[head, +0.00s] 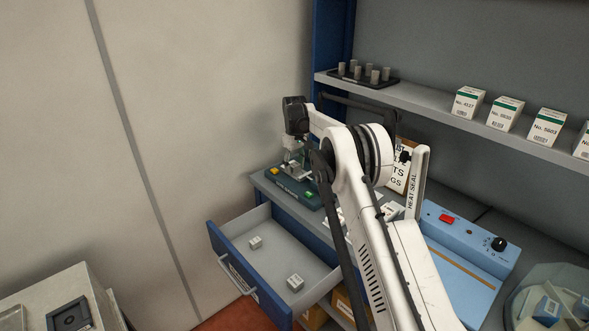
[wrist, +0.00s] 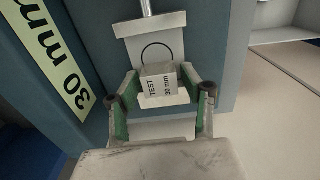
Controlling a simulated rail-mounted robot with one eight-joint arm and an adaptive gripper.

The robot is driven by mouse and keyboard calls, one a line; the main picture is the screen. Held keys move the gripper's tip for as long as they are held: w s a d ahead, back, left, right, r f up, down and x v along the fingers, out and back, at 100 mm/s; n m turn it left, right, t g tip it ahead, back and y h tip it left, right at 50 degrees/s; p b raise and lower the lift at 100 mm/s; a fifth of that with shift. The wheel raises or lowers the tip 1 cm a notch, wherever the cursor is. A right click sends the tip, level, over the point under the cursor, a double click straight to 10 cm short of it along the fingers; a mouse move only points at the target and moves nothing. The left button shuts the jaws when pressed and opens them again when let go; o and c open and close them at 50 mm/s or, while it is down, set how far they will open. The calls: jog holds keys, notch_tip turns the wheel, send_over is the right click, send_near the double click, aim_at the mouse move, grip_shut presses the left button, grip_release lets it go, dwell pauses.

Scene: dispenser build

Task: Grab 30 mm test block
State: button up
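The 30 mm test block (wrist: 160,85) is a small grey block marked "TEST 30 mm" in the wrist view. It sits by a pale plate of a press-like device, below a metal rod. My gripper (wrist: 161,92) has one green-padded finger on each side of the block, with a small gap appearing on both sides. In the head view my gripper (head: 297,158) points down over the dark green device (head: 296,188) with coloured buttons; the block is too small to make out there.
A yellow-green "30 mm" label (wrist: 55,55) is close left in the wrist view. An open blue drawer (head: 225,243) below the bench holds two small blocks. A blue heat sealer (head: 465,255) stands right. A shelf (head: 430,103) with boxes runs above.

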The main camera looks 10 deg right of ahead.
grip_shut()
jog(key=shift+r, duration=0.15)
